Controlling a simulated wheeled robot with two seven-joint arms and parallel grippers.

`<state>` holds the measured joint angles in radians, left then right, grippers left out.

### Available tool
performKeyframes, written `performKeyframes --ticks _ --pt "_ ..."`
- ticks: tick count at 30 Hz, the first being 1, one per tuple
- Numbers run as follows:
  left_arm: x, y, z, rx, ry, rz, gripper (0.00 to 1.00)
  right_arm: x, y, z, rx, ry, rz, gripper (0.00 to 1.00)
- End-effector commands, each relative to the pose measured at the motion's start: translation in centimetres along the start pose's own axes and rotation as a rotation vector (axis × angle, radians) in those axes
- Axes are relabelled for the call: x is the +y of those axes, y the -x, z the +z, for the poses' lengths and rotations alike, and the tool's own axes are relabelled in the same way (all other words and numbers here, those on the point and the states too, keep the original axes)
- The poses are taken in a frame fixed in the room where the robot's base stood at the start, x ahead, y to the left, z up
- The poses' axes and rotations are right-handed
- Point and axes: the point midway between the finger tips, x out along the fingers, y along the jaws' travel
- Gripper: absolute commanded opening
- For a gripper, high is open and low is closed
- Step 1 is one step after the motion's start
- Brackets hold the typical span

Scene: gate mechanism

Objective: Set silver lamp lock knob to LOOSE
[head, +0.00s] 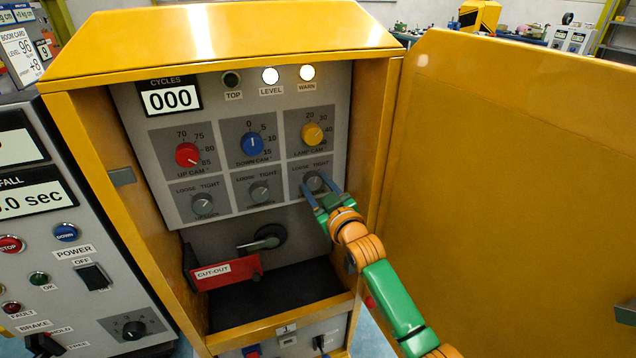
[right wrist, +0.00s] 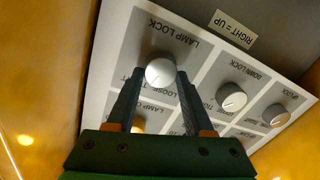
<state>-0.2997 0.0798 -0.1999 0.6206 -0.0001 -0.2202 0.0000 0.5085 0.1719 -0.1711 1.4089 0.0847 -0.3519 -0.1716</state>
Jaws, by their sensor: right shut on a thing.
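The silver lamp lock knob (head: 314,181) is at the lower right of the panel's grid, under the words LOOSE and TIGHT. It also shows in the right wrist view (right wrist: 160,72), below the LAMP LOCK label. My right gripper (head: 317,186) has its two fingers on either side of this knob and is shut on it. In the right wrist view the fingertips (right wrist: 160,80) lie at the knob's sides. The knob's pointer is too unclear to read. My left gripper is not in view.
Two similar grey lock knobs (head: 203,204) (head: 260,191) sit to the left. Red (head: 187,155), blue (head: 253,144) and yellow (head: 312,134) cam knobs are above. A red CUT-OUT lever (head: 228,272) is below. The open yellow door (head: 510,190) stands close on the right.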

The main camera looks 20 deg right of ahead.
Motion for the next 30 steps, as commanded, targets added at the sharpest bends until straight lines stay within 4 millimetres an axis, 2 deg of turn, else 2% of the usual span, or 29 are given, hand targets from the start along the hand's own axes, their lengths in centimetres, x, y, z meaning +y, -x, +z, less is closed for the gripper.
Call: performKeyframes --ticks 12,30 --pt "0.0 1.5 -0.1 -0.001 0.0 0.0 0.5 0.0 0.0 -0.2 -0.024 0.394 0.006 0.0" --pt "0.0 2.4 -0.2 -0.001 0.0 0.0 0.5 -0.2 0.0 -0.2 -0.055 0.897 0.014 0.0"
